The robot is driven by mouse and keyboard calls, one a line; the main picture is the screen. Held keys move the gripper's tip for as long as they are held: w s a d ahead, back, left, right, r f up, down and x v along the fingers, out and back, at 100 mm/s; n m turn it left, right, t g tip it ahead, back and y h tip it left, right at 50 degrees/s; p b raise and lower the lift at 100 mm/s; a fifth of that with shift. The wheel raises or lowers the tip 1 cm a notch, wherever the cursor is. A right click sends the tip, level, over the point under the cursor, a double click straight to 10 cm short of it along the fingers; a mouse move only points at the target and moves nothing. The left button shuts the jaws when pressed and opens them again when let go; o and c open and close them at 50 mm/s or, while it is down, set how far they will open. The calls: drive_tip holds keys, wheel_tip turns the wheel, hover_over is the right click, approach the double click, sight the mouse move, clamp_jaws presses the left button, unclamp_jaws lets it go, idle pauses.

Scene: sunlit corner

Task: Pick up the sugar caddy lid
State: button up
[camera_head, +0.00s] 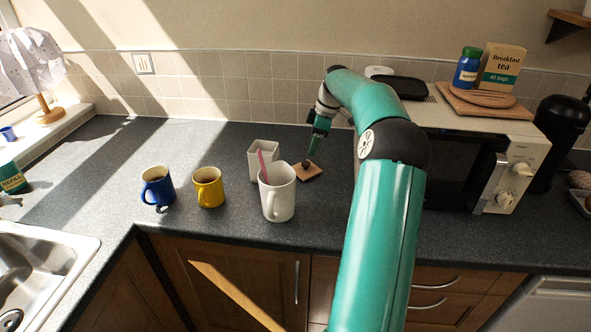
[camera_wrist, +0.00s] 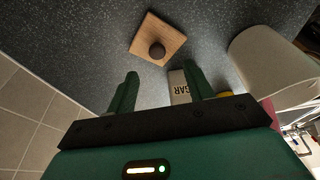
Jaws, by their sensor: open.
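The sugar caddy lid (camera_head: 307,171) is a small square wooden plate with a dark round knob. It lies flat on the dark worktop, right of the white sugar caddy (camera_head: 257,160). In the wrist view the lid (camera_wrist: 158,40) lies beyond my fingertips, with its knob upward. My gripper (camera_head: 315,146) is above and just behind the lid in the head view. In the wrist view my gripper (camera_wrist: 160,82) has its two green fingers apart with nothing between them touching. The caddy (camera_wrist: 180,88), lettered SUGAR, shows partly behind the right finger.
A large white mug (camera_head: 279,196) with a pink handle sticking out stands in front of the caddy. Yellow (camera_head: 208,190) and blue (camera_head: 157,190) mugs stand to the left. A microwave (camera_head: 508,165) is close on the right; the tiled wall (camera_head: 215,98) is behind.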

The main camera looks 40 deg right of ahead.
sight(306, 163)
drive_tip(key=shift+w+f, duration=0.4)
drive_tip(key=shift+f, duration=0.45)
drive_tip(key=shift+s+f, duration=0.15)
drive_tip(key=shift+f, duration=0.5)
drive_tip(key=x, duration=0.4)
drive_tip(key=shift+w+a+f, duration=0.1)
drive_tip(key=shift+w+f, duration=0.2)
drive_tip(key=shift+f, duration=0.05)
drive_tip(key=shift+c, duration=0.2)
drive_tip(key=c, duration=1)
